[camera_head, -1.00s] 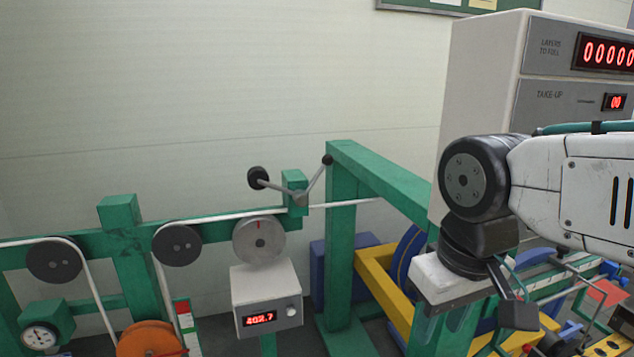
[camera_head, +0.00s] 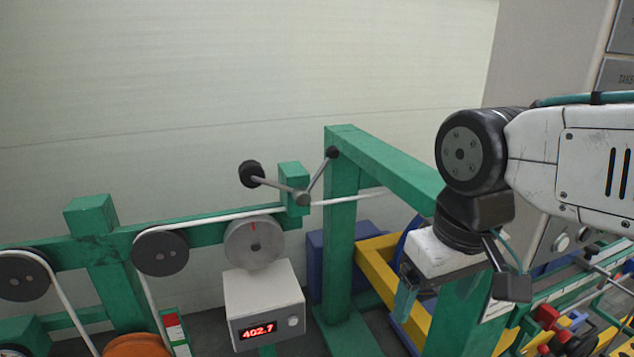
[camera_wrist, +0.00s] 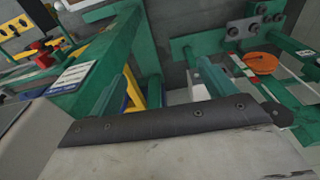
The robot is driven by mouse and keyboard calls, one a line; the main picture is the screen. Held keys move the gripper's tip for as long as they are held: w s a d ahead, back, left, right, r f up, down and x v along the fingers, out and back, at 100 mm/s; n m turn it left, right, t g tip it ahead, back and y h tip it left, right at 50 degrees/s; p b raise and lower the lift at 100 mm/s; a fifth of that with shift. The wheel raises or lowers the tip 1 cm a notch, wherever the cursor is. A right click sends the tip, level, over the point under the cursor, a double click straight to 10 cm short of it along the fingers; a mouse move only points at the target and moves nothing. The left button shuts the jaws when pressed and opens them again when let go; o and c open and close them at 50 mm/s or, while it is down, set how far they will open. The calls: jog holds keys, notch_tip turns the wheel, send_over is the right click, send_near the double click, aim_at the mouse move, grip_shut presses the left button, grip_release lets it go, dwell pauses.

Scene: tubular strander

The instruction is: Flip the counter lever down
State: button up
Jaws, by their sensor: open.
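The counter lever (camera_head: 316,178) is a grey V-shaped piece on a green post above the counter wheel (camera_head: 254,243) in the head view. One arm rises right to a small black knob; the other rises left to a larger black knob. The white counter box (camera_head: 264,305) below the wheel reads 402.7 in red. My gripper (camera_head: 405,295) hangs below my wrist, right of and lower than the lever, apart from it. In the wrist view its two teal fingers stand apart with nothing clearly between them. I cannot make out the lever in the wrist view.
A green frame beam (camera_head: 385,168) and its post stand between the lever and my arm. A white cable (camera_head: 215,220) runs over pulleys left of the wheel. Yellow and blue parts lie low behind my wrist. The wall space above the lever is free.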

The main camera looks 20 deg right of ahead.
jog(key=shift+r, duration=0.1)
jog(key=c, duration=0.5)
jog(key=shift+m, duration=0.9)
jog(key=w+r, duration=0.3)
jog(key=w, duration=0.1)
jog(key=shift+w+d+r, duration=0.1)
jog(key=shift+w+r, duration=0.05)
jog(key=shift+r, duration=0.25)
grip_shut()
jog(key=w+d+r+m, duration=0.2)
jog(key=w+r+m, duration=0.2)
jog(key=w, duration=0.8)
jog(key=w+d+r+m, duration=0.3)
jog(key=w+r+m, duration=0.1)
jog(key=w, duration=0.7)
jog(key=w+d+r+m+y, duration=0.1)
jog(key=w+d+r+m, duration=0.2)
jog(key=w, duration=0.9)
jog(key=m, duration=0.3)
jog(key=shift+w+r+g, duration=0.3)
jog(key=shift+r, duration=0.1)
jog(key=shift+d, duration=0.1)
